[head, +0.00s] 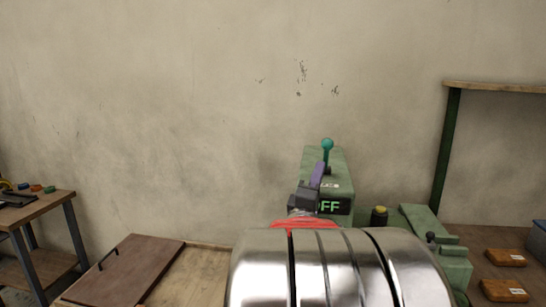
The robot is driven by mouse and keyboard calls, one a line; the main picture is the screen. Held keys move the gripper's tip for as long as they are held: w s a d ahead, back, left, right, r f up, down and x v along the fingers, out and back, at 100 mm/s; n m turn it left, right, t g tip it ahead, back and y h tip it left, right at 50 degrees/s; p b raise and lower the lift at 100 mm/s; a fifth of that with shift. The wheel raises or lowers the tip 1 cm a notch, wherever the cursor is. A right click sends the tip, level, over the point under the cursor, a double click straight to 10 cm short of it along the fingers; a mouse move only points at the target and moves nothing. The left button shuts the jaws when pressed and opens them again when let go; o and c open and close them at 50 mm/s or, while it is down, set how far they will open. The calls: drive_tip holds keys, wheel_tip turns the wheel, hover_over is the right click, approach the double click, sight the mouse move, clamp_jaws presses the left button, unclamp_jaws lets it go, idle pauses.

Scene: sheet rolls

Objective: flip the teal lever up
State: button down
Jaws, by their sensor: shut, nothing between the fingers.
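The teal lever (327,144) has a round knob on a short stem and shows above the green machine box (340,168) near the middle of the head view. The lower part of its stem is hidden behind my gripper. My gripper (319,169), dark with purple fingers, is shut and empty in front of the box, its tips just below the knob. I cannot tell whether the fingers touch the stem.
Orange-brown blocks (505,258) lie farther right. A brown board with a handle (124,268) lies at the left. My silver arm hides the centre front.

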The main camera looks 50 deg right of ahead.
sight(326, 149)
drive_tip(key=shift+x, duration=3.2)
